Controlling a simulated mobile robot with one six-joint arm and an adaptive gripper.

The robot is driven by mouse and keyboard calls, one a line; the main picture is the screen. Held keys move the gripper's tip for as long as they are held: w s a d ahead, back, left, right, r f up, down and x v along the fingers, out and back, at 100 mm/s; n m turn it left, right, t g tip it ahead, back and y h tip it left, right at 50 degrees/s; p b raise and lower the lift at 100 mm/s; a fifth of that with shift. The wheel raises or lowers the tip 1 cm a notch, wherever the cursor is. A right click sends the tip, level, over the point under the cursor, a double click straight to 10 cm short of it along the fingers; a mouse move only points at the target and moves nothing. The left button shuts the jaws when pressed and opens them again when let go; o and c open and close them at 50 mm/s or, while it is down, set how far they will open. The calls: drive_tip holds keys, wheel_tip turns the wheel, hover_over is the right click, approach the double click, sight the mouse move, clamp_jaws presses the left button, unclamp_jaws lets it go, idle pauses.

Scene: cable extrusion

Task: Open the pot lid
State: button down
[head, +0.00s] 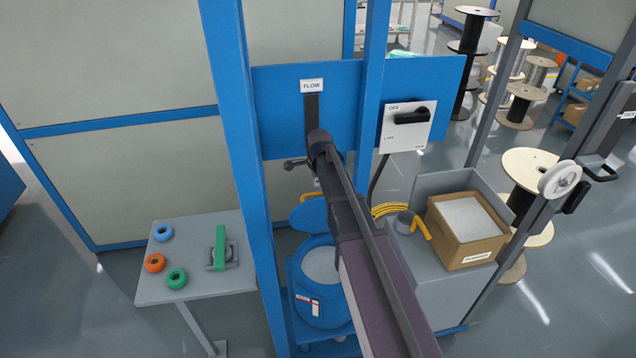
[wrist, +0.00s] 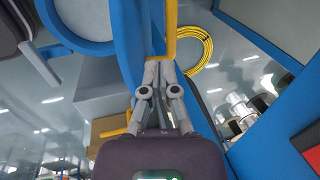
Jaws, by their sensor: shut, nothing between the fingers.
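In the wrist view the lid (wrist: 128,62) shows nearly edge-on beside the pot's round opening, and the yellow handle (wrist: 171,28) stands just beyond the fingertips. My gripper (wrist: 160,64) is shut and empty, close to the handle; I cannot tell if they touch. My arm hides it in the head view.
Blue posts and a blue panel with a FLOW label (head: 312,86) and a switch box (head: 408,126) stand close around my arm. A cardboard box (head: 466,231) and yellow cable lie right. A table (head: 205,282) with coloured rings stands left.

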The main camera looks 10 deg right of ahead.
sight(316, 194)
drive_tip(key=shift+b+x, duration=3.35)
drive_tip(key=shift+x, duration=0.4)
drive_tip(key=shift+w+d, duration=0.1)
